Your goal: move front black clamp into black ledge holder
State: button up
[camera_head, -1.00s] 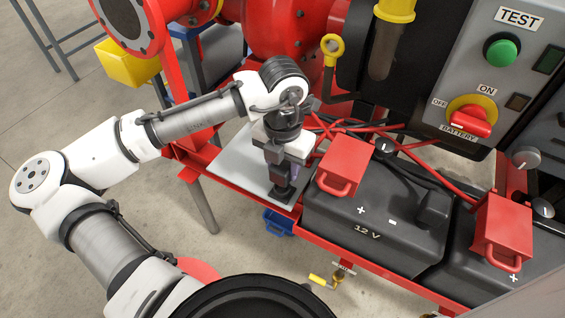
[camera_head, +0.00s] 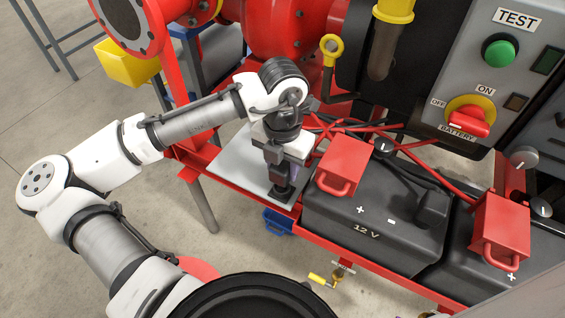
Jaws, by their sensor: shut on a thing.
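My gripper (camera_head: 282,182) points down over the grey ledge plate (camera_head: 232,175), left of the front battery. It is shut on a dark piece low at the plate, which looks like the black clamp (camera_head: 283,193). The clamp is mostly hidden by the fingers. The black ledge holder cannot be told apart from the dark shapes under the fingertips, so I cannot tell whether the clamp sits in it or just above it.
The black 12 V battery (camera_head: 370,225) stands close on the right, with a red terminal cover (camera_head: 343,165). Red cables (camera_head: 400,150) run behind it. A blue bin (camera_head: 278,222) hangs below the ledge. The control panel (camera_head: 500,80) rises at the upper right.

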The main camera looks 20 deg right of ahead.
jog(key=shift+f+b, duration=1.1)
jog(key=shift+f, duration=0.65)
jog(key=o, duration=1.2)
jog(key=shift+o, duration=0.2)
notch_tip(320, 180, up, 14)
jog(key=shift+f+p, duration=0.1)
jog(key=shift+p, duration=0.55)
